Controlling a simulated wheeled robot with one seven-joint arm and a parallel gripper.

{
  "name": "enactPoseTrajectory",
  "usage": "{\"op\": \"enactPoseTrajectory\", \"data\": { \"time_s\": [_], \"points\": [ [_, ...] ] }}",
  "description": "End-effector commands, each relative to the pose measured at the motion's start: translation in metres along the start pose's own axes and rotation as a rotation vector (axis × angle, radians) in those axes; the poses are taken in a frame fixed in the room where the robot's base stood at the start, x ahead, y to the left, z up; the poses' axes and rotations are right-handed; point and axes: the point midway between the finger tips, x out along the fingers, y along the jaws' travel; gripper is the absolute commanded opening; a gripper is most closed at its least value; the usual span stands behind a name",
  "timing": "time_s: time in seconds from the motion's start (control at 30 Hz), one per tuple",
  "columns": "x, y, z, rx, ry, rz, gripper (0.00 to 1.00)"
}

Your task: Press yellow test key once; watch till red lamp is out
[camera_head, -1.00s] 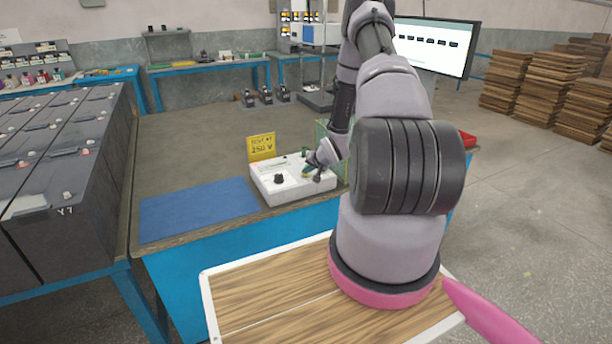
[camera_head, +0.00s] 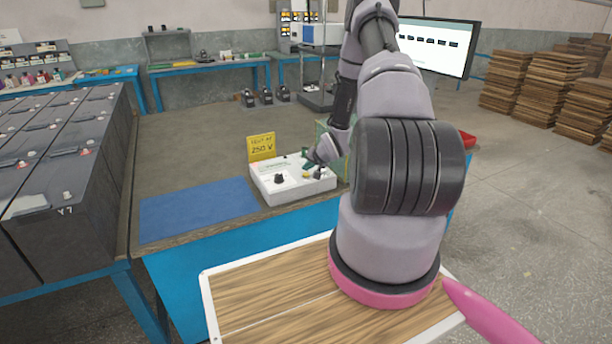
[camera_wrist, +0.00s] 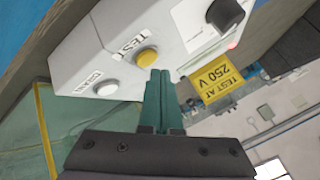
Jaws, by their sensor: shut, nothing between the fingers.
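The white tester box (camera_head: 290,190) sits on the bench. Its yellow test key (camera_wrist: 147,57), beside a TEST label, shows in the wrist view, and as a small yellow spot (camera_head: 306,175) in the head view. My gripper (camera_wrist: 160,74) is shut and empty, with its green fingertips just beside the yellow key in the picture; they look apart from it. In the head view my gripper (camera_head: 307,164) is over the box's back right part. A small red glow (camera_wrist: 232,45) shows at the box's edge in the wrist view; the lamp itself is not clear.
A white button (camera_wrist: 106,88) and a black knob (camera_wrist: 226,12) are on the same panel. A yellow "TEST AT 250 V" card (camera_head: 261,147) stands behind the box. A blue mat (camera_head: 195,208) lies left of it, and large batteries (camera_head: 60,150) stand further left.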

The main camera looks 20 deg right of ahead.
Motion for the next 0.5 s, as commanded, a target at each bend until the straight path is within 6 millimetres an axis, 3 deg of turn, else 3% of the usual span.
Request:
{"op": "enactPoseTrajectory", "data": {
  "time_s": [0.17,0.5],
  "points": [
    [-0.002,-0.002,-0.002,0.000,0.001,-0.001,0.00],
    [-0.024,-0.018,-0.019,-0.002,0.002,-0.001,0.00]
  ]
}}
